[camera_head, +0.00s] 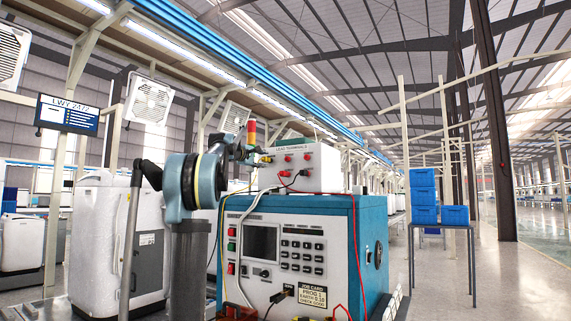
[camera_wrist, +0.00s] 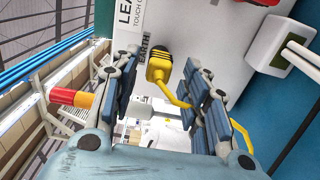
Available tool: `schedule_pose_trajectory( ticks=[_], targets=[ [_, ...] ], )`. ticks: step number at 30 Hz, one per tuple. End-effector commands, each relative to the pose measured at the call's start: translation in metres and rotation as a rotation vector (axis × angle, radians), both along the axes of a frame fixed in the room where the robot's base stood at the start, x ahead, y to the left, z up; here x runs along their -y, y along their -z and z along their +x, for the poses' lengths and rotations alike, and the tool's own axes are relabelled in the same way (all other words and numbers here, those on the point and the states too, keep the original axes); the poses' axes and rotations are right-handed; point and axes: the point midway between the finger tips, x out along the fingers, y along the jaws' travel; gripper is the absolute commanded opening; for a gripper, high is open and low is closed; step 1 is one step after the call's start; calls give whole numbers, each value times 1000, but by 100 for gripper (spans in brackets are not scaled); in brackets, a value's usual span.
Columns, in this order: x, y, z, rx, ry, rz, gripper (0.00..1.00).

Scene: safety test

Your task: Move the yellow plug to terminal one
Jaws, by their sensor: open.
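The yellow plug (camera_wrist: 158,62) sits at the white panel beside the word EARTH, with a yellow cable curving away from it. In the head view the yellow plug (camera_head: 267,159) is at the left side of the white terminal box (camera_head: 325,160). My gripper (camera_wrist: 162,76) is open, its two blue-padded fingers on either side of the plug and cable. I cannot tell whether they touch it. In the head view my gripper (camera_head: 250,153) is close to the box's left edge. Red terminals (camera_head: 288,158) show on the box front; their numbers are too small to read.
The box stands on a blue test cabinet (camera_head: 340,215) with a screen and buttons. A dark plug (camera_head: 303,173) is at the lower right of the box front. Red and white cables hang down the cabinet. A signal light (camera_head: 251,132) stands behind my gripper. Blue crates (camera_head: 424,195) are at right.

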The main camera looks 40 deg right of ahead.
Motion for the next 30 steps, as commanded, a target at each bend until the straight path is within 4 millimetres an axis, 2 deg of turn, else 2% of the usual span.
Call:
schedule_pose_trajectory(
  ticks=[3,10,30],
  targets=[
    [12,0,5,0,1,0,42],
    [25,0,10,0,0,0,42],
    [27,0,11,0,0,0,42]
  ],
)
